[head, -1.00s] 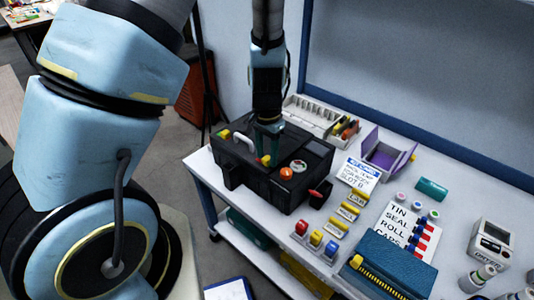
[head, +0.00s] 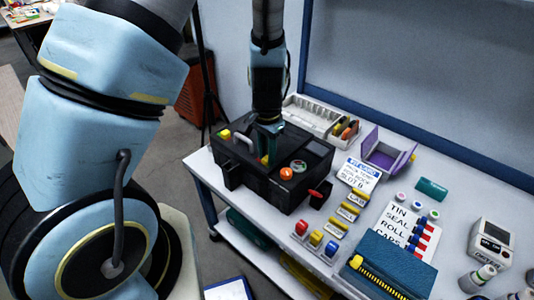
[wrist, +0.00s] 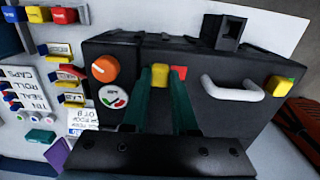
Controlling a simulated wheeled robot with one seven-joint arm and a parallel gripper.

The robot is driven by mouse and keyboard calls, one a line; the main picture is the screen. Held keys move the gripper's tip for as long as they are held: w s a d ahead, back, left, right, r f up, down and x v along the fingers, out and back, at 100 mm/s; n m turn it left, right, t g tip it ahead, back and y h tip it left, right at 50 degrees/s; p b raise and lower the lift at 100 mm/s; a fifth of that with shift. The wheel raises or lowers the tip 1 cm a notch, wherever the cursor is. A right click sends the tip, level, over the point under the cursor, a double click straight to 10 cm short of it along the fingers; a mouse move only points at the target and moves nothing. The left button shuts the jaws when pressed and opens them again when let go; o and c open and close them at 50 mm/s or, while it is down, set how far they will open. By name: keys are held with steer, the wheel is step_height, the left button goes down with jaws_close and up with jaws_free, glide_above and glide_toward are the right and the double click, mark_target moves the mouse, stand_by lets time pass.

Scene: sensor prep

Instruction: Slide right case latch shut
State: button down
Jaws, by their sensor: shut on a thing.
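The black case (head: 262,184) stands on the white bench. Its right latch, a yellow block (wrist: 160,75), sits on the case's face between the handle and the orange knob, with a red patch beside it. My gripper (wrist: 160,88) is shut on this latch, its green fingers on either side. In the head view my gripper (head: 268,155) reaches down onto the case and hides most of the latch.
An orange knob (wrist: 104,68) and a round gauge (wrist: 113,98) are close beside my fingers.

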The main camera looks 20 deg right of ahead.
steer(key=shift+w, duration=0.1)
stand_by(0.5)
steer(key=shift+w+a, duration=0.3)
steer(key=shift+w, duration=0.25)
steer(key=shift+w+a, duration=0.3)
steer(key=shift+w, duration=0.25)
steer(key=c, duration=0.7)
jaws_free()
steer(key=shift+r, duration=0.1)
step_height(320, 180, up, 11)
steer(key=p, duration=0.8)
steer(key=shift+p, duration=0.4)
